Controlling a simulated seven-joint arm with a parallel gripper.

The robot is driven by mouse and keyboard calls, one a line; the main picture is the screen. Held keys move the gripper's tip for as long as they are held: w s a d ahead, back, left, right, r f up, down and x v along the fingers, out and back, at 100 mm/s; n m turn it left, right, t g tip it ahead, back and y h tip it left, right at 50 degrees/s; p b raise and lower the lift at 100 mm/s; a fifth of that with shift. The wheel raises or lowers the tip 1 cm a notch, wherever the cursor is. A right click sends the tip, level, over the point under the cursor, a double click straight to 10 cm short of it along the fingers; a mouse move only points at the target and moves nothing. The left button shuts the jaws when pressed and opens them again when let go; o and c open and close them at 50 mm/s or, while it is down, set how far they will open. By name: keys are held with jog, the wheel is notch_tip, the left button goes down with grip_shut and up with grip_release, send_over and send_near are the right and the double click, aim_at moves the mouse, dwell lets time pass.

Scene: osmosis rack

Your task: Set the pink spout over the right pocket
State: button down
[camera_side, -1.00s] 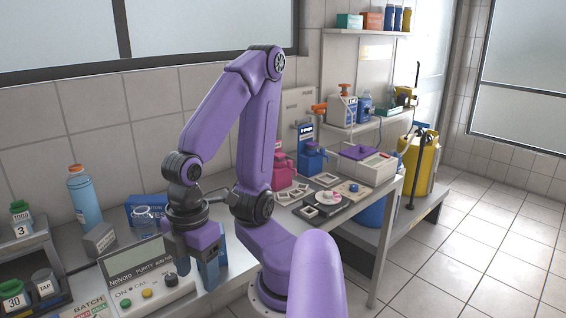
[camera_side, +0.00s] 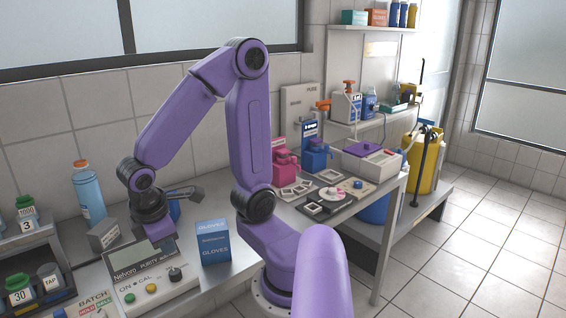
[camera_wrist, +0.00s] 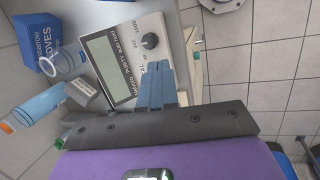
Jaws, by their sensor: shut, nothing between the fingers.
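The pink dispenser with its pink spout (camera_side: 285,164) stands upright on the bench, left of the blue dispenser, in the side view. Pale square frames and a dark plate lie before it. A round white dish (camera_side: 333,194) with pink on it sits on the plate. I cannot tell which part is the right pocket. My gripper is far from these, at the left end of the bench above the purity meter (camera_side: 152,277). In the wrist view its blue fingers (camera_wrist: 157,88) are shut together and empty, over the meter. The wrist view does not show the dispenser.
A blue gloves box (camera_side: 213,243) stands right of the meter. A blue bottle (camera_side: 88,192) and a grey block (camera_side: 103,236) are behind it. A blue dispenser (camera_side: 314,155) and a white box with a purple lid (camera_side: 373,160) stand further along.

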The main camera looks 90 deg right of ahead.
jog(key=w+d+m+g+h, duration=0.2)
jog(key=w+d+m, duration=0.1)
jog(key=d, duration=0.6)
jog(key=w+d+f+m+g+h, duration=0.1)
jog(key=w+d+m+g+h, duration=0.2)
jog(key=d, duration=0.6)
jog(key=w+d+m+g+h, duration=0.15)
jog(key=d+m, duration=0.25)
jog(key=d, duration=0.5)
jog(key=s+d+f+m+g+h, duration=0.1)
jog(key=s+d+f+m+g, duration=0.1)
jog(key=s+d, duration=0.6)
jog(key=s+d+f+m+g+h, duration=0.1)
jog(key=s+d+f+m+g, duration=0.2)
jog(key=d, duration=1.1)
jog(key=s+m+g, duration=0.2)
jog(key=s, duration=0.3)
jog(key=shift+s+d+f+h, duration=0.3)
jog(key=shift+d+f+h, duration=0.05)
jog(key=shift+d, duration=0.05)
send_near(283, 161)
jog(key=s+d+r, duration=0.2)
jog(key=s+d, duration=0.1)
jog(key=shift+s+d+f, duration=0.1)
jog(key=shift+s+d, duration=0.05)
jog(key=shift+s, duration=2)
